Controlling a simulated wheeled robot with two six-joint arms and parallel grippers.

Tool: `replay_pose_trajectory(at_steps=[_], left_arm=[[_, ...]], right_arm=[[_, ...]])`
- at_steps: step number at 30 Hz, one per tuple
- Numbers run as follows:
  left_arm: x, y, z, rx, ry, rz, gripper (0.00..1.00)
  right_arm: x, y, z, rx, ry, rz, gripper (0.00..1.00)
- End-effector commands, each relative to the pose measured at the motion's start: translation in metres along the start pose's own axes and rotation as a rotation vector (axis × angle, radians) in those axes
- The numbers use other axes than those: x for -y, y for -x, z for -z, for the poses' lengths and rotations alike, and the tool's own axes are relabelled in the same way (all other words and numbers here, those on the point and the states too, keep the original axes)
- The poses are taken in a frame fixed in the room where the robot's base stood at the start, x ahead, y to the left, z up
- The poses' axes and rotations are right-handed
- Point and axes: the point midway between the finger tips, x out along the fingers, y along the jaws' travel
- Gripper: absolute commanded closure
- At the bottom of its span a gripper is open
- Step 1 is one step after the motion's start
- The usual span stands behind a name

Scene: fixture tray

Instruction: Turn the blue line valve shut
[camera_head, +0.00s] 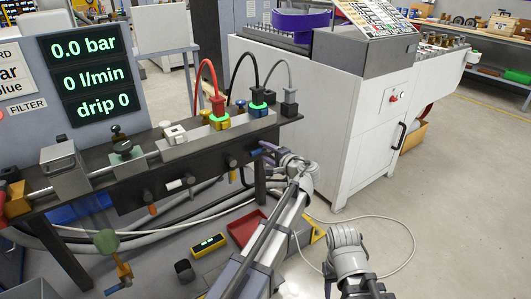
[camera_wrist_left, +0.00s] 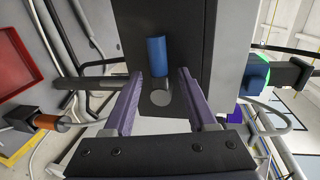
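The blue valve handle (camera_head: 257,152) sticks out of the front of the dark rail, at its right end. In the left wrist view the blue handle (camera_wrist_left: 156,57) is a short cylinder on a dark block, with a pale round spot below it. My left gripper (camera_head: 267,149) is in front of it. In the wrist view its purple fingers (camera_wrist_left: 160,75) are open, one on each side of the handle's lower end. A gap shows on both sides, and nothing is held. My right arm shows at the lower middle; its gripper is not visible.
Other handles, orange (camera_head: 231,162) and white (camera_head: 175,184), stick out along the rail (camera_head: 120,187). Red, black and grey hoses rise above it. A display (camera_head: 90,76) reads 0.0 bar, 0 l/min, drip 0. A red tray (camera_head: 246,228) lies below; a white cabinet (camera_head: 345,130) stands right.

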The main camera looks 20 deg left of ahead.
Motion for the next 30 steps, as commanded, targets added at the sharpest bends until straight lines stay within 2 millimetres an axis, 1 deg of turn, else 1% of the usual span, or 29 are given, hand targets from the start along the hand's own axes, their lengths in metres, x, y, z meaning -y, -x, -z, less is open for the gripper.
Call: replay_pose_trajectory(at_steps=[5,8,11,16,21,25,30], left_arm=[[0.000,0.000,0.000,0.000,0.001,0.000,0.43],[0.001,0.005,-0.001,0.000,0.000,0.000,0.43],[0.001,0.018,-0.001,-0.001,0.000,0.000,0.43],[0.001,0.048,-0.001,-0.003,-0.001,0.000,0.43],[0.001,0.069,0.000,-0.002,0.000,0.000,0.43],[0.000,0.077,0.000,0.000,0.000,0.000,0.43],[0.000,0.079,0.000,0.000,0.001,0.000,0.43]], right_arm=[[0.000,0.000,0.000,0.000,0.000,0.000,0.50],[0.000,0.002,0.000,0.000,0.000,0.000,0.50],[-0.001,0.005,0.000,0.000,-0.001,0.000,0.50],[-0.001,0.011,-0.001,0.001,-0.002,0.000,0.50],[-0.002,0.014,-0.001,0.001,-0.002,0.000,0.50],[-0.002,0.015,-0.001,0.001,-0.002,0.001,0.50],[-0.002,0.015,-0.001,0.001,-0.002,0.001,0.50]])
